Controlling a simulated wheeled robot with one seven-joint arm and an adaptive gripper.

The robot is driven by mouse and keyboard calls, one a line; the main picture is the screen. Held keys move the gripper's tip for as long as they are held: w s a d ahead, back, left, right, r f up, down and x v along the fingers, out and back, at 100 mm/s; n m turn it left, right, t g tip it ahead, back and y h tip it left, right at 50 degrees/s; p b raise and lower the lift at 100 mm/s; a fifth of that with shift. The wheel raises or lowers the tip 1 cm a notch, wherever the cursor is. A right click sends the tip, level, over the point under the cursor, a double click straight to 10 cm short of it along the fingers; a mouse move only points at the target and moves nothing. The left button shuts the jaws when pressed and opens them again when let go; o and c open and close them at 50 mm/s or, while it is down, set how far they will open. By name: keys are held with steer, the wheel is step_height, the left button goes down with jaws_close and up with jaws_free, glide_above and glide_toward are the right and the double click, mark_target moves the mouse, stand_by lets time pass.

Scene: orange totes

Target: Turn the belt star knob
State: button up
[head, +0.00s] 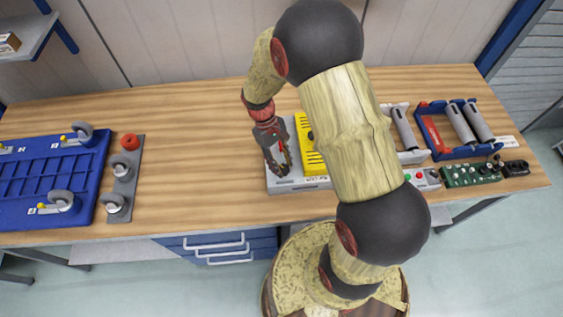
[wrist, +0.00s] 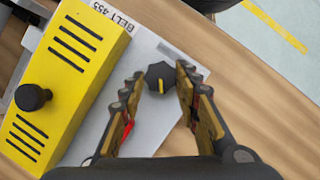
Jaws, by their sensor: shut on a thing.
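The belt star knob (wrist: 159,77) is black and lobed with a yellow pointer mark. It sits on a light grey panel (wrist: 150,133) labelled "BELT 455". In the wrist view my gripper (wrist: 160,84) has one finger on each side of the knob and is shut on it. In the head view my gripper (head: 279,160) is over the left part of the grey unit (head: 300,184), and the knob cannot be made out there.
A yellow slotted cover (wrist: 75,70) with a black round knob (wrist: 32,97) stands beside the panel. A blue tray (head: 50,180) and a grey plate with wheels (head: 123,180) lie at left. Rollers (head: 460,124) and a green board (head: 472,174) are at right.

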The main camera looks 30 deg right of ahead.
steer(key=shift+m, duration=0.3)
stand_by(0.4)
steer(key=o, duration=1)
steer(key=shift+o, duration=0.8)
steer(key=shift+r, duration=0.1)
steer(key=d+v, duration=0.1)
steer(key=v, duration=1)
steer(key=shift+w+a+r, duration=0.35)
steer(key=shift+a, duration=0.05)
